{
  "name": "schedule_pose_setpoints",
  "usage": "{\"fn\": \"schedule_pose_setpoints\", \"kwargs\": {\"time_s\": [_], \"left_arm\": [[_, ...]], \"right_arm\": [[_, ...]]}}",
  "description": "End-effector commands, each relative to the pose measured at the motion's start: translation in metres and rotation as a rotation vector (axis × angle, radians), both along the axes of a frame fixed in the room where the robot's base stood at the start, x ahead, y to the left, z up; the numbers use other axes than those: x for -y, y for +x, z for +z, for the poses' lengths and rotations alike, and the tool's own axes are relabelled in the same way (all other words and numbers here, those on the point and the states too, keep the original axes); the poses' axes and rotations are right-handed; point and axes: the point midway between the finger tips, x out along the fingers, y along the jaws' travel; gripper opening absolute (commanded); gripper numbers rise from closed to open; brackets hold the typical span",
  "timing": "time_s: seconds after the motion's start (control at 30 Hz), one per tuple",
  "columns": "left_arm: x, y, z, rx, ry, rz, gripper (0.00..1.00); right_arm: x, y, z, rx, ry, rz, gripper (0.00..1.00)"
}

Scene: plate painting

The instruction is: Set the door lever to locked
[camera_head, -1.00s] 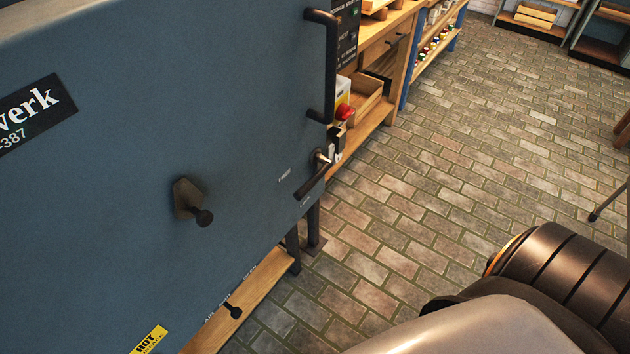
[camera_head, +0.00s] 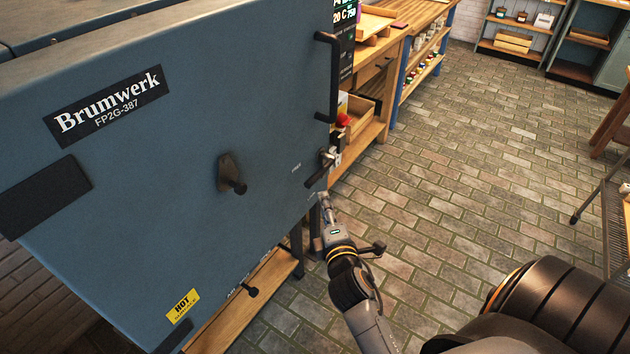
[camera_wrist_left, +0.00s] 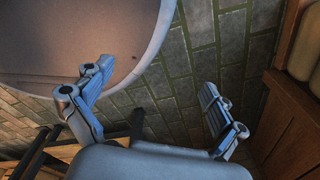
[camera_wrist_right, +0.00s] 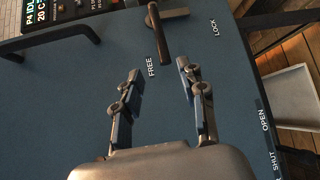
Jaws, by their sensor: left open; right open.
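The door lever (camera_head: 319,170) is a dark bar at the right edge of the blue kiln door (camera_head: 150,200). In the right wrist view the lever (camera_wrist_right: 158,35) points towards the FREE label (camera_wrist_right: 152,67), away from the LOCK label (camera_wrist_right: 216,28). My right gripper (camera_head: 323,199) is just below the lever in the head view. In its wrist view the open, empty fingers (camera_wrist_right: 158,70) point towards the lever, which lies beyond the tips, apparently untouched. My left gripper (camera_wrist_left: 158,77) is open and empty, away from the door; it is not in the head view.
A black vertical handle (camera_head: 330,78) stands out above the lever. A peephole fitting (camera_head: 232,177) and a lower knob (camera_head: 250,291) also stick out. A wooden workbench (camera_head: 372,128) with boxes is behind the kiln. Brick floor (camera_head: 460,180) to the right is mostly clear.

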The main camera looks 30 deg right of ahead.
Motion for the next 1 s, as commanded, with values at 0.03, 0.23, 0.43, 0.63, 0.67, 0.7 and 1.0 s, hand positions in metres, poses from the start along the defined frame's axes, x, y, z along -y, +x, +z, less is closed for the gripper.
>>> {"fn": "schedule_pose_setpoints", "kwargs": {"time_s": [0.03, 0.23, 0.43, 0.63, 0.67, 0.7, 1.0], "left_arm": [[0.004, 0.003, 0.001, 0.005, -0.005, 0.002, 0.95], [0.013, 0.014, 0.006, 0.021, -0.016, 0.004, 0.95], [0.01, 0.013, 0.009, 0.019, -0.013, 0.002, 0.95], [0.005, 0.007, 0.008, 0.011, -0.007, 0.0, 0.95], [0.005, 0.007, 0.008, 0.01, -0.006, 0.0, 0.95], [0.004, 0.006, 0.008, 0.009, -0.006, -0.001, 0.95], [0.004, 0.005, 0.008, 0.007, -0.006, 0.0, 0.95]], "right_arm": [[0.002, 0.005, 0.0, 0.001, -0.001, 0.0, 0.41], [0.015, 0.037, -0.004, 0.002, 0.0, 0.001, 0.41], [0.032, 0.077, -0.01, 0.001, 0.004, 0.0, 0.41], [0.045, 0.107, -0.017, 0.0, 0.005, 0.001, 0.41], [0.046, 0.11, -0.017, 0.0, 0.004, 0.001, 0.41], [0.048, 0.114, -0.018, 0.0, 0.004, 0.001, 0.41], [0.052, 0.123, -0.019, 0.0, 0.005, 0.001, 0.41]]}}
